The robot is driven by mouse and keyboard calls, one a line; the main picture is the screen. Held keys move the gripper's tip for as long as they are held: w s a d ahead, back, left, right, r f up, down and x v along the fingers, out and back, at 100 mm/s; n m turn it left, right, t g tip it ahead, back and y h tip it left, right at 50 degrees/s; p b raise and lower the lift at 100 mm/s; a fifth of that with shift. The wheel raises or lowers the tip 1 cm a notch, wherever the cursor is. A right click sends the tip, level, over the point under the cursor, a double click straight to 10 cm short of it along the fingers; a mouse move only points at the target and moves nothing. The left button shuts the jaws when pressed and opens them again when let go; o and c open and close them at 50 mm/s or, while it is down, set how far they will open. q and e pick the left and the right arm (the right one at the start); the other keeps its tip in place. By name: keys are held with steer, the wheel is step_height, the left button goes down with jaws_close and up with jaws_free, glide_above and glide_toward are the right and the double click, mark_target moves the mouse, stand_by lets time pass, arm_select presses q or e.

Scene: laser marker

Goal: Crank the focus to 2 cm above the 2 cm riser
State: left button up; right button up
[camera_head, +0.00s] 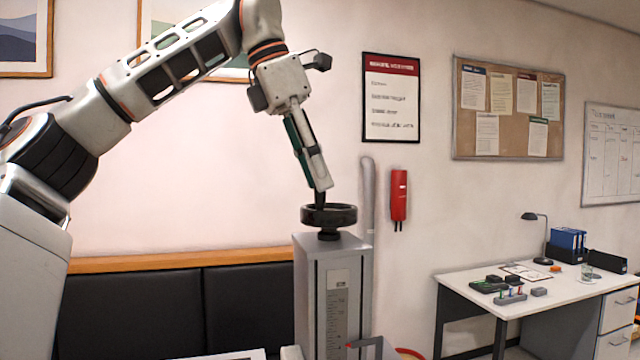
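A grey upright column (309,290) stands at bottom centre with a black handwheel (345,216) lying flat on its top. A ruled scale (338,305) runs down its front face, with a small red pointer (349,346) near the bottom edge of the picture. The scale's figures are too small to read. My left gripper (320,198) points down from above, its tips at the handwheel. The fingers show nearly edge-on, so I cannot tell whether they grip a part of the wheel. The riser is not clearly seen. My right gripper is out of view.
A white desk (470,272) with a lamp (543,240), blue binders (567,240) and small parts stands at the right. A black padded bench back (150,310) lines the wall behind.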

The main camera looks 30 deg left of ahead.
arm_select(q)
steer(key=shift+x, duration=1.15)
jaws_close()
steer(key=shift+d+n, duration=0.1)
steer(key=shift+n, duration=0.2)
